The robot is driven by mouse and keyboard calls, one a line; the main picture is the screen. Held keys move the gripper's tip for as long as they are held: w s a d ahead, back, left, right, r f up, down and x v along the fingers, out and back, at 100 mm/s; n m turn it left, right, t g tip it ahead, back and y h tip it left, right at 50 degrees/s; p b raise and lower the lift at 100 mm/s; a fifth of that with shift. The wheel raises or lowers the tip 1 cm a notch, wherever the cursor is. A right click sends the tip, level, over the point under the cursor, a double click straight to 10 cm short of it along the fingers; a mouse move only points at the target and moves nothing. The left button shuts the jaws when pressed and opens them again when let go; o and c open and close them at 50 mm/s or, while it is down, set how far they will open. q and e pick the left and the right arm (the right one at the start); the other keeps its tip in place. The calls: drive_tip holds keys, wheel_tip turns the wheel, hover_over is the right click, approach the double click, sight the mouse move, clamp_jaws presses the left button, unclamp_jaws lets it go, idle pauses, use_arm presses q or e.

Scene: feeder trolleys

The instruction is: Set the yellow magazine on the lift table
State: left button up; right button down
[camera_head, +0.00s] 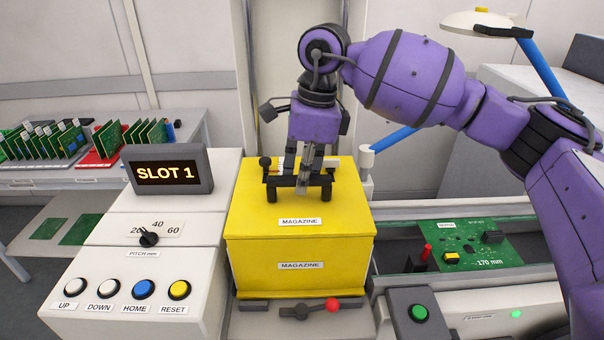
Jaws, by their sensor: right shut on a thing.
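The yellow magazine (300,248) is a closed box with two "MAGAZINE" labels and a black handle on top. It stands upright in the middle of the view, over the grey lift table (255,322), whose front part shows below it. I cannot tell whether its base touches the table. My right gripper (303,186) comes down from above and is shut on the black handle. A lever with a red knob (332,305) is at the front below the magazine. My left gripper is not in view.
A control panel with a "SLOT 1" display (168,170) and several buttons stands close on the left. A green circuit board (465,245) lies on the rails at right, near a green button (419,313). Racked boards (45,140) stand at far left. A lamp (487,22) hangs upper right.

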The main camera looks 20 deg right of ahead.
idle(0.3)
drive_tip(key=c, duration=1.6)
unclamp_jaws()
drive_tip(key=shift+o, duration=0.4)
drive_tip(key=shift+s+f, duration=0.1)
